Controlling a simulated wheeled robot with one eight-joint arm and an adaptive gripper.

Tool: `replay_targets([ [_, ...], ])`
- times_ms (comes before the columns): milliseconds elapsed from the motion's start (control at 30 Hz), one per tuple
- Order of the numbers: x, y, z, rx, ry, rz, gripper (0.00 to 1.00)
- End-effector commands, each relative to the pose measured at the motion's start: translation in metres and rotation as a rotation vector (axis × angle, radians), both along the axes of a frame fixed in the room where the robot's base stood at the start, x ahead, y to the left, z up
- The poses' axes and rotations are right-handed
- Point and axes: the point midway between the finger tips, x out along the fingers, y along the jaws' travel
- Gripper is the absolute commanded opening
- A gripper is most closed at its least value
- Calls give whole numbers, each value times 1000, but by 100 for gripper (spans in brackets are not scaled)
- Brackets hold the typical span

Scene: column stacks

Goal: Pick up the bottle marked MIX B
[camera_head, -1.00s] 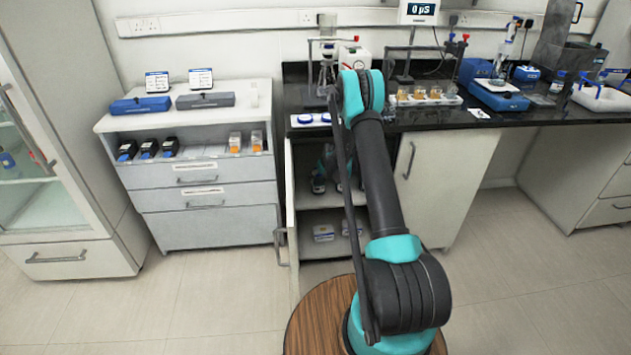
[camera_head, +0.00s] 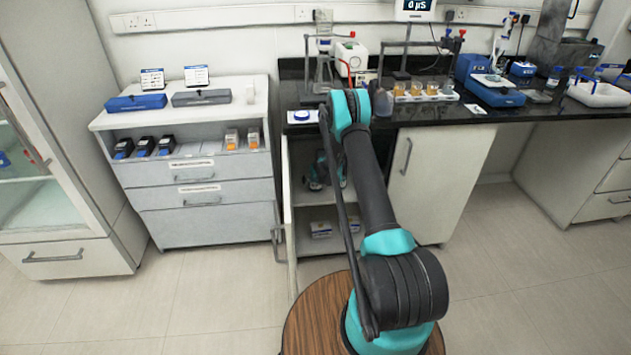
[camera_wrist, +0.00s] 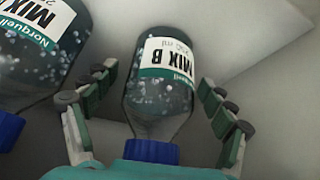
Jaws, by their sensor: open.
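The bottle marked MIX B (camera_wrist: 165,85) is in the middle of the wrist view, with clear glass, a white and green label and a blue cap (camera_wrist: 152,151) toward me. My gripper (camera_wrist: 158,76) is open, with one finger on each side of this bottle. A gap shows beside the left finger; whether the right finger touches is unclear. In the head view my gripper (camera_head: 325,172) is inside the open cabinet under the black counter, and the bottle cannot be made out there.
A second bottle (camera_wrist: 38,45) with a MIX label, its last letter hidden, stands close left of my gripper. A pale panel (camera_wrist: 225,35) lies behind the bottles. In the head view, small boxes (camera_head: 321,229) sit on the cabinet's lower shelf, below my gripper.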

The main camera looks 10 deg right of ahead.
Motion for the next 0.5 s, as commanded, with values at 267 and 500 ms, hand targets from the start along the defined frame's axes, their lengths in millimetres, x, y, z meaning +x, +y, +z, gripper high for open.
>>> replay_targets([
  [267,0,0,0,0,0,0,51],
  [500,0,0,0,0,0,0,21],
])
